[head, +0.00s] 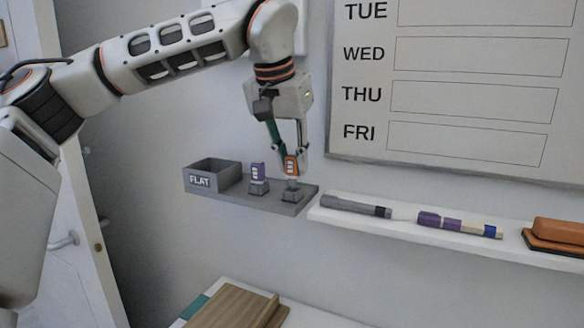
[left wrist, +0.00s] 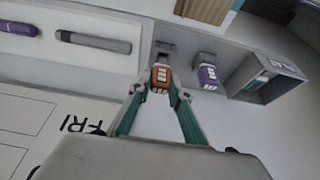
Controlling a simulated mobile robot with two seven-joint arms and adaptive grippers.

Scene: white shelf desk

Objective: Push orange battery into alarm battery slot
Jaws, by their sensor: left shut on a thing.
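My left gripper (head: 289,166) is shut on the orange battery (head: 291,165), which has white marks on its face. It holds the battery upright just over a grey slot holder (head: 292,190) at the right end of the grey shelf. I cannot tell whether the battery's lower end touches the holder. In the left wrist view the orange battery (left wrist: 160,78) sits between the two green-sided fingers, with the grey holder (left wrist: 166,50) beyond it. A purple battery (head: 257,172) stands in the neighbouring holder to the left. No alarm is clearly recognisable. My right gripper is not in view.
A grey bin marked FLAT (head: 201,181) stands at the left end of the grey shelf (head: 250,200). A white ledge (head: 400,223) to the right carries a grey marker (head: 352,206), a purple marker (head: 440,222) and an orange eraser (head: 560,231). A whiteboard (head: 460,160) hangs above.

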